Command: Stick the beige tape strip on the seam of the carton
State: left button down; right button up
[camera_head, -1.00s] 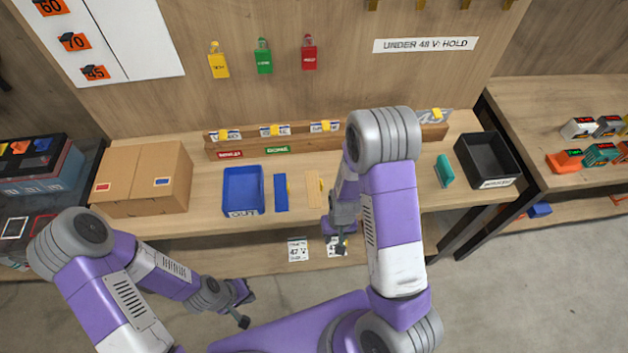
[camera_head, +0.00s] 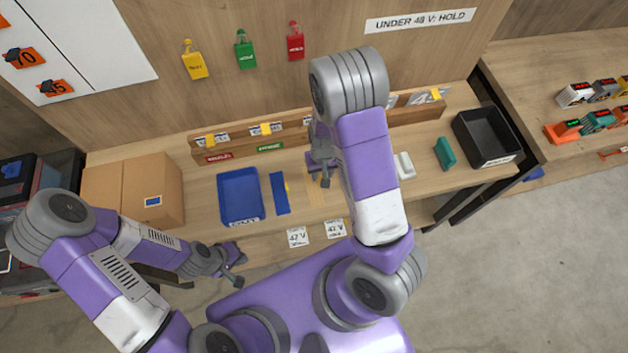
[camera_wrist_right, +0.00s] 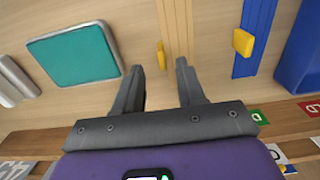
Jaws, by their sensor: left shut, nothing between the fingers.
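The beige tape strip (camera_head: 313,190) lies flat on the bench, right of a blue strip (camera_head: 279,192). It also shows in the right wrist view (camera_wrist_right: 178,25), with a yellow tab (camera_wrist_right: 161,55) at its edge. My right gripper (camera_head: 324,180) is open and empty above the bench at the beige strip, partly covering it in the head view. Its fingers (camera_wrist_right: 158,72) point toward the strip and its tab. The brown carton (camera_head: 170,180) stands at the bench's left, its seam partly hidden by my left arm. My left gripper (camera_head: 238,265) is shut and empty, low in front of the bench.
A blue tray (camera_head: 240,198) stands between carton and strips. A wooden rail (camera_head: 225,158) with tags runs behind. A white object (camera_head: 404,166), a teal block (camera_head: 444,153) and a black bin (camera_head: 486,138) are to the right. The right wrist view shows a grey-framed teal panel (camera_wrist_right: 75,55).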

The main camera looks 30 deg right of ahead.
aim_at(314, 190)
notch_tip(314, 190, down, 5)
jog(key=shift+w+a+r, duration=0.1)
grip_shut()
